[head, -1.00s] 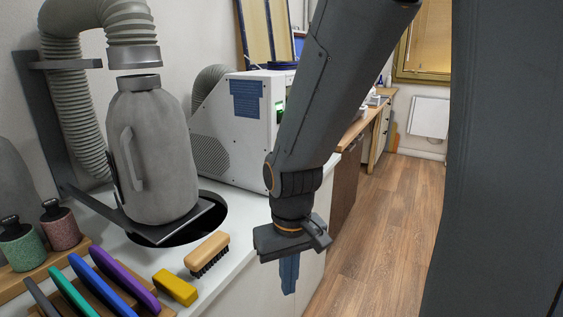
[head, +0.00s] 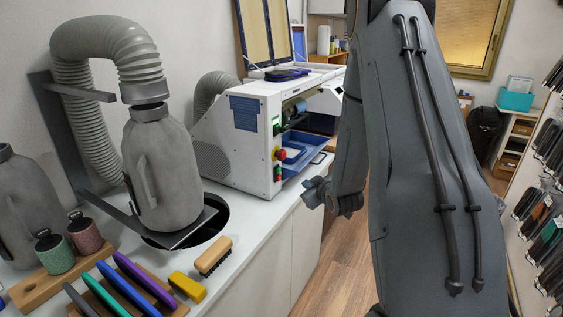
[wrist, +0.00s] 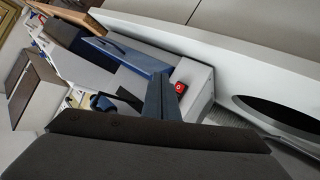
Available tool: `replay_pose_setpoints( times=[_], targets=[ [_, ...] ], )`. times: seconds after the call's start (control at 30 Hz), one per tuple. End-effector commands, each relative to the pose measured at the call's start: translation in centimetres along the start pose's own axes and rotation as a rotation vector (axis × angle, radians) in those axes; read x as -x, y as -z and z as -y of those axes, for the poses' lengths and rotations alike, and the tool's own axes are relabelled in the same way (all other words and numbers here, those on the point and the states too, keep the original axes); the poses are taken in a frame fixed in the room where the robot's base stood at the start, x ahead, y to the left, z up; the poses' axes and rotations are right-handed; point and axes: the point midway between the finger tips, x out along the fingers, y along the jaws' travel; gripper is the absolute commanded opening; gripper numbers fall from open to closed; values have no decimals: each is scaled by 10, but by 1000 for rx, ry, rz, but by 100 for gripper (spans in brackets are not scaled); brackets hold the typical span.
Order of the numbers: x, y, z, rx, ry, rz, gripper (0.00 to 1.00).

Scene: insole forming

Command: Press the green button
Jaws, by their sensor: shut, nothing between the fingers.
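The white machine (head: 240,140) stands on the counter in the head view. Its front panel has a small green button (head: 278,170) just below a red knob on a yellow base (head: 279,155). Another small green patch (head: 276,121) shows higher on the panel. My gripper (head: 309,192) is in front of the machine's right side, apart from the panel. In the wrist view its shut, empty blue fingers (wrist: 161,90) reach toward the machine. A red switch (wrist: 179,88) shows beside the fingertips there; I cannot make out the green button in that view.
A blue tray (head: 302,152) sticks out of the machine, also in the wrist view (wrist: 133,56). A grey canister (head: 160,170) and hose stand at the left. Brushes and coloured tools lie on the near counter. The floor (head: 335,275) right of the counter is clear.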

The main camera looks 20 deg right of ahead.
Motion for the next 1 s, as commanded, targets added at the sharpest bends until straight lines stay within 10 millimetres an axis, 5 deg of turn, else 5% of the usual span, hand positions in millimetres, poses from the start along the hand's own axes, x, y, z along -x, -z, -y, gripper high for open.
replay_pose_setpoints(
  times=[0.3,0.67,1.0],
  targets=[
    [1,4,-22,30,-47,-109,0],
    [-2,6,-19,29,-45,-108,0],
    [-28,28,1,30,-44,-109,0]
  ],
)
